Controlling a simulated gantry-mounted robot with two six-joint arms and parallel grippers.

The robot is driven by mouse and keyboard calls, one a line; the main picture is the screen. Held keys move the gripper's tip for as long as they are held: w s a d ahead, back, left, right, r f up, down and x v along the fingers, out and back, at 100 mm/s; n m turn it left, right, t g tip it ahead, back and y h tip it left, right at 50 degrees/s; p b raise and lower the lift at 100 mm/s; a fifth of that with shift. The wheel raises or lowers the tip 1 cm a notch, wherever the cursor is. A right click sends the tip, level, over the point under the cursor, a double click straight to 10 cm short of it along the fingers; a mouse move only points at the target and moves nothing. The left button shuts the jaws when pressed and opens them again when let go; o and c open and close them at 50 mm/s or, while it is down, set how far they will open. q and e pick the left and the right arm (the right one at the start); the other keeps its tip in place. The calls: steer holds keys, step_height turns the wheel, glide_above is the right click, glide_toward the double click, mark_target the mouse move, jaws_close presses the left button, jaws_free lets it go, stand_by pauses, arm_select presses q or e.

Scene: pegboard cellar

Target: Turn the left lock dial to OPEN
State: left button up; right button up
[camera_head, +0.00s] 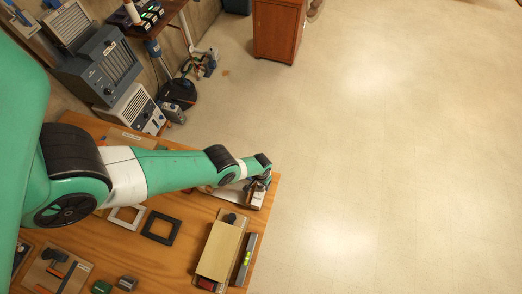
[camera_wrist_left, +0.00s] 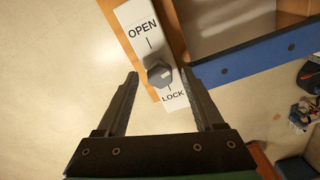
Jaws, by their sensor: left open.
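The lock dial (camera_wrist_left: 160,74) is a dark grey knob on a white plate (camera_wrist_left: 136,16) in the left wrist view. The plate reads OPEN above the knob and LOCK below it, with a short line by each word. Which line the knob points at is hard to tell. My left gripper (camera_wrist_left: 160,73) is open, with one finger to each side of the knob and no clear contact. In the head view my left gripper (camera_head: 262,181) is over the table's far right corner, and my arm hides most of the plate there. My right gripper is not in view.
The wooden table (camera_head: 190,215) holds a white frame (camera_head: 126,217), a black frame (camera_head: 161,228), a tan box (camera_head: 220,252) and a spirit level (camera_head: 245,260). A grey device (camera_head: 100,65) stands beyond the table. Open floor lies to the right, with a wooden cabinet (camera_head: 278,30) at the back.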

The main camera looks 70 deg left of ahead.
arm_select(q)
jaws_close()
steer(key=shift+n, duration=0.4)
steer(key=n, duration=0.2)
steer(key=shift+n, duration=0.4)
steer(key=n, duration=0.4)
steer(key=shift+n+b, duration=0.3)
steer(key=n, duration=0.3)
steer(key=shift+s+n, duration=0.1)
steer(key=shift+n, duration=2)
